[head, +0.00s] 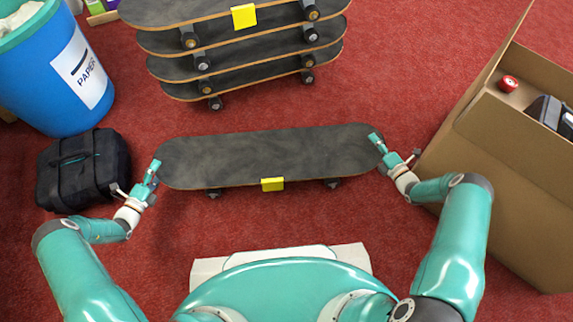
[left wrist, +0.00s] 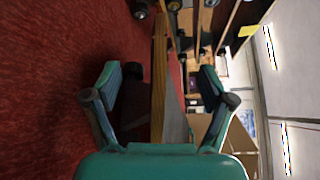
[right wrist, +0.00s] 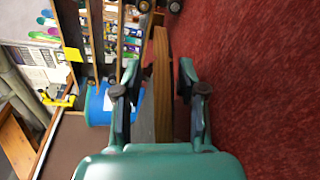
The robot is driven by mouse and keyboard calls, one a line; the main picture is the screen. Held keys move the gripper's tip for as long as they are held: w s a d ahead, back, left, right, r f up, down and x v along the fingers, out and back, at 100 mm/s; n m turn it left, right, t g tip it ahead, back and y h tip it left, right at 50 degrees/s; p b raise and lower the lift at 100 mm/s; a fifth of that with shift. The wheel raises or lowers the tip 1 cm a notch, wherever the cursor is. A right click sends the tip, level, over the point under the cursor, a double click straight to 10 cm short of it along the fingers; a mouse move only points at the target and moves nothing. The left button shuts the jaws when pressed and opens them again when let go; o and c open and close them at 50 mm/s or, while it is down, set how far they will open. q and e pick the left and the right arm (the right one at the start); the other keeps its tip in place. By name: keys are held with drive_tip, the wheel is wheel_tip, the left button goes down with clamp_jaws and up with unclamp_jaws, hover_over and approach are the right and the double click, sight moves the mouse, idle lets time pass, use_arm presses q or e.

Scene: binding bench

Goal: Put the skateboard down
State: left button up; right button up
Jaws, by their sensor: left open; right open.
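A dark grey skateboard (head: 265,156) with a wooden edge and a yellow tag (head: 272,184) lies level, deck up, over the red carpet in the head view. Its wheels show under the near edge; they look down on the carpet. My left gripper (head: 151,172) is at its left end, open, with the board's edge (left wrist: 158,85) between the spread fingers in the left wrist view. My right gripper (head: 379,144) is at its right end, open, with the board's edge (right wrist: 161,85) between the fingers in the right wrist view.
A stack of several skateboards (head: 240,42) stands behind. A blue paper bin (head: 45,75) and a black bag (head: 82,168) are at the left. A large cardboard box (head: 510,165) stands close to my right arm. Carpet (head: 400,60) is bare at the back right.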

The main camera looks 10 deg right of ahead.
use_arm(q)
drive_tip(key=f+v, duration=0.1)
drive_tip(key=v, duration=0.7)
drive_tip(key=shift+r, duration=0.45)
drive_tip(key=shift+a, duration=0.1)
use_arm(e)
drive_tip(key=o, duration=0.8)
drive_tip(key=shift+r, duration=0.1)
wheel_tip(320, 180, up, 10)
drive_tip(key=shift+f, duration=0.1)
drive_tip(key=shift+d, duration=0.1)
